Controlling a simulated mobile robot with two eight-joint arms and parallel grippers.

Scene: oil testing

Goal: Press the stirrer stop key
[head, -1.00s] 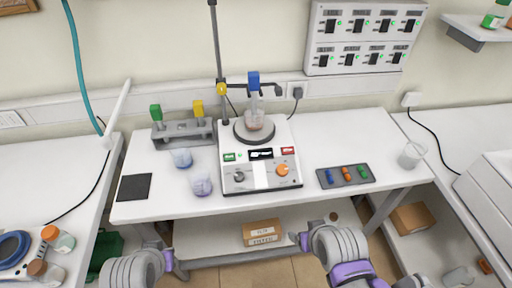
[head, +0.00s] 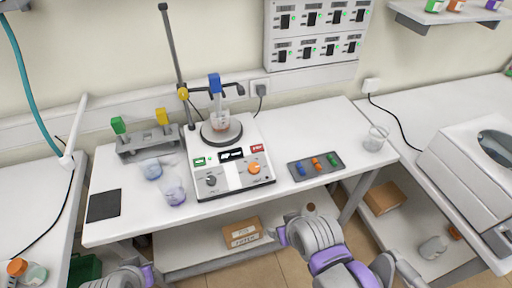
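The stirrer (head: 237,181) stands on the white table, with a round plate (head: 221,133) on top and a blue-capped flask (head: 217,113) held over it by a stand. Its front panel has a green key (head: 199,161), a dark display (head: 231,154), a red key (head: 257,148), a grey knob (head: 211,181) and an orange knob (head: 254,167). The key labels are too small to read. My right gripper (head: 281,235) is in front of the table's edge, below and apart from the stirrer. My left gripper (head: 148,272) is low at the bottom edge, partly cut off. Neither gripper's fingers show clearly.
Two beakers (head: 152,169) (head: 173,192) stand left of the stirrer, with a rack (head: 150,142) behind and a dark pad (head: 104,205) at far left. A grey tray (head: 316,166) with coloured pieces and a clear beaker (head: 375,139) are to the right. A box (head: 241,233) lies on the lower shelf.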

